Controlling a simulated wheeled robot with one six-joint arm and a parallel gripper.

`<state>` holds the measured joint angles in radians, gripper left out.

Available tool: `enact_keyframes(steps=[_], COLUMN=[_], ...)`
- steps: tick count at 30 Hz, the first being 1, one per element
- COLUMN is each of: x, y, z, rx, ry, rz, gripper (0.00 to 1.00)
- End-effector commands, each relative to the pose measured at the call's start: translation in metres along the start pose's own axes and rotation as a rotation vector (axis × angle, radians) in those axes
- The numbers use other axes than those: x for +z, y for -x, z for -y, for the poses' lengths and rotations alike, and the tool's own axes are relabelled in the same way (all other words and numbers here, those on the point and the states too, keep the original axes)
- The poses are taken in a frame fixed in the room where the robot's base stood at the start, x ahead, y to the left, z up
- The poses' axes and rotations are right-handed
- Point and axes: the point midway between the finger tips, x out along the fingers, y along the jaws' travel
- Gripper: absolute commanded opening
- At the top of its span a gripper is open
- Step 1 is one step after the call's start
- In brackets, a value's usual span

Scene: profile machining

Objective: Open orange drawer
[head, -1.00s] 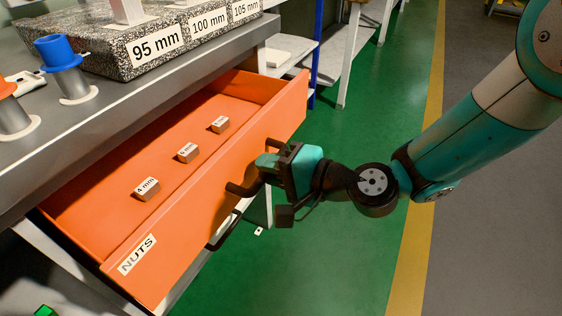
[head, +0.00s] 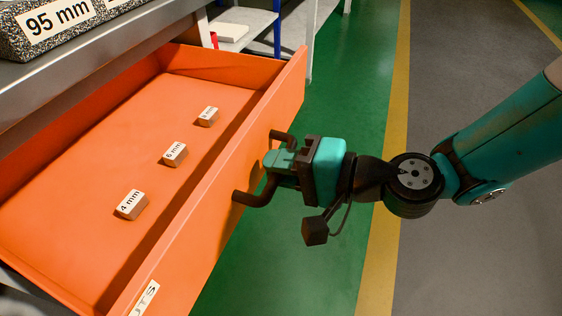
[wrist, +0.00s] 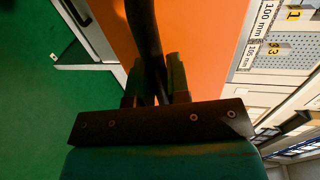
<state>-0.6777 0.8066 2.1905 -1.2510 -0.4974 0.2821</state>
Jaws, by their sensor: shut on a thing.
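The orange drawer (head: 210,190) stands well out of the workbench in the head view, with its inside showing. Its front carries a partly cut-off label at the lower edge. A dark bar handle (head: 255,198) is fixed to the front. My gripper (head: 280,160) is shut on the handle, coming from the right. In the wrist view my gripper (wrist: 158,85) has its two fingers on either side of the dark handle (wrist: 145,35), with the orange front behind. The fingers hide part of the handle.
Small labelled blocks lie in the drawer: 4 mm (head: 131,205), 6 mm (head: 175,154) and another (head: 208,117). The bench top (head: 110,60) holds a speckled block marked 95 mm (head: 50,28). Green floor (head: 350,110) right of the drawer is clear.

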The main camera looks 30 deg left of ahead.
Motion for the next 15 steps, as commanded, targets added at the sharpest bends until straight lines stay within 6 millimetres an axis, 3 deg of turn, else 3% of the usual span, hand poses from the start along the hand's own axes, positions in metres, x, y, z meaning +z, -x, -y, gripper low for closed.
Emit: enact_keyframes(steps=[3,4,7,15], x=[0.0029,0.0029,0.0021,0.0005], y=[-0.0006,-0.0006,-0.0004,0.0003], z=[-0.0007,-0.0007,-0.0007,-0.0004], rx=[0.002,0.002,0.002,0.001], ry=[-0.002,-0.002,-0.002,-0.001], rz=[0.009,0.010,0.007,0.002], gripper=[0.00,0.21,0.41,0.41])
